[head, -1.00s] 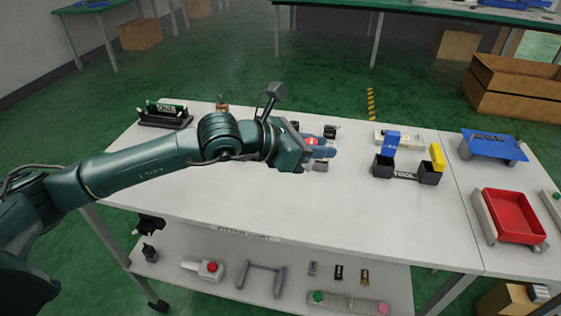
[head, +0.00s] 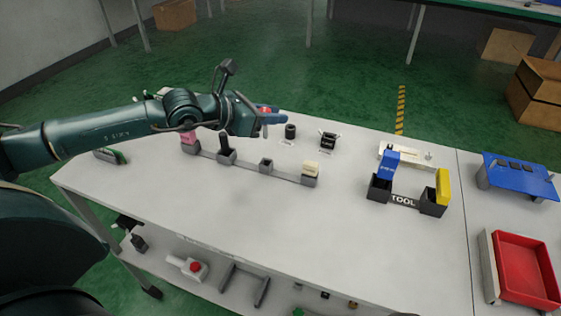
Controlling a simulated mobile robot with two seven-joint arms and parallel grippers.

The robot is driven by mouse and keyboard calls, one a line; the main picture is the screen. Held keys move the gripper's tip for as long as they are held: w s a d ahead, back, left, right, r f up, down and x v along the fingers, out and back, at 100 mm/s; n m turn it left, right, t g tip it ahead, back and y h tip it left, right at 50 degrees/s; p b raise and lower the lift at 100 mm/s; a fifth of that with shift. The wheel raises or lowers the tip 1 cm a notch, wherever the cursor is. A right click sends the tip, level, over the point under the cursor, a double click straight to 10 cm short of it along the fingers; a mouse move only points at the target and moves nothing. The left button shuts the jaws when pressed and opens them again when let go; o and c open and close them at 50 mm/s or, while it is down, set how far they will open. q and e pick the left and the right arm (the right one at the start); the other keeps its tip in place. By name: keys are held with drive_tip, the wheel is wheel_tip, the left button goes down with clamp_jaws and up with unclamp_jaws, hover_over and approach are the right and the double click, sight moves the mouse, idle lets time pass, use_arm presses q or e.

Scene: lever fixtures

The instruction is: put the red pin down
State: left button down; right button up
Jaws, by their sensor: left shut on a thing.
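My left gripper (head: 274,117) reaches in from the left, above the far side of the white table. Its blue-tipped fingers are shut on a small red thing (head: 264,109), which seems to be the red pin. Most of it is hidden between the fingers, so I cannot tell its shape or tilt. The gripper is above and behind a grey rail with sockets (head: 245,162). One small socket (head: 265,165) on the rail looks empty. My right gripper is not in view.
The rail also carries a pink block (head: 189,141), a dark post (head: 225,150) and a cream block (head: 311,170). Two black holders (head: 290,131) (head: 328,141) stand right of the gripper. A TOOL caddy (head: 404,199) and a red tray (head: 525,268) lie further right. The table's front middle is clear.

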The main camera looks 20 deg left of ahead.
use_arm(q)
wheel_tip(320, 180, down, 6)
drive_tip(key=shift+s+r, duration=0.1)
drive_tip(key=shift+r, duration=0.15)
wheel_tip(320, 180, down, 4)
drive_tip(key=shift+r, duration=0.1)
drive_tip(key=shift+f, duration=0.25)
drive_tip(key=shift+f, duration=0.25)
drive_tip(key=c, duration=1.2)
unclamp_jaws()
drive_tip(key=shift+r, duration=0.1)
